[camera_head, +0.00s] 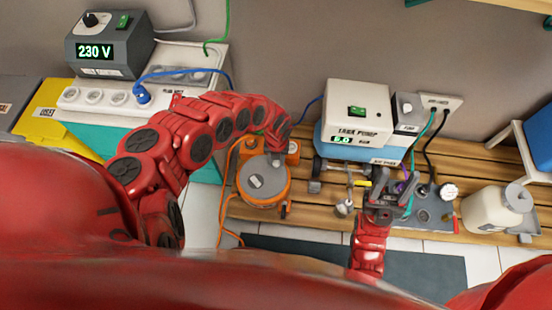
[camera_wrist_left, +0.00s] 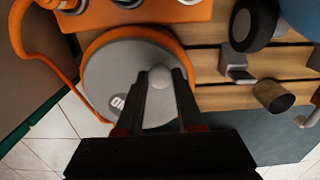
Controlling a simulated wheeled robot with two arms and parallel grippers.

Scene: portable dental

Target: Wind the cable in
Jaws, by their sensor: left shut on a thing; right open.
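An orange cable reel (camera_head: 264,184) with a grey disc face stands on the wooden slatted bench. Its orange cable (camera_head: 222,200) hangs in a loop at the reel's left and runs down to the floor. My left gripper (camera_head: 275,158) is over the reel. In the left wrist view the left gripper (camera_wrist_left: 160,80) is shut on the pale round crank knob (camera_wrist_left: 160,77) on the grey disc (camera_wrist_left: 110,75). My right gripper (camera_head: 388,205) is open and empty near the metal plate and fittings at the right of the bench.
A tank pump unit (camera_head: 357,110) stands behind, right of the reel. A white canister (camera_head: 490,210) is at the bench's right end. A power strip (camera_head: 85,98) and a 230 V box (camera_head: 105,50) stand at the left. A dark mat (camera_head: 310,256) lies in front.

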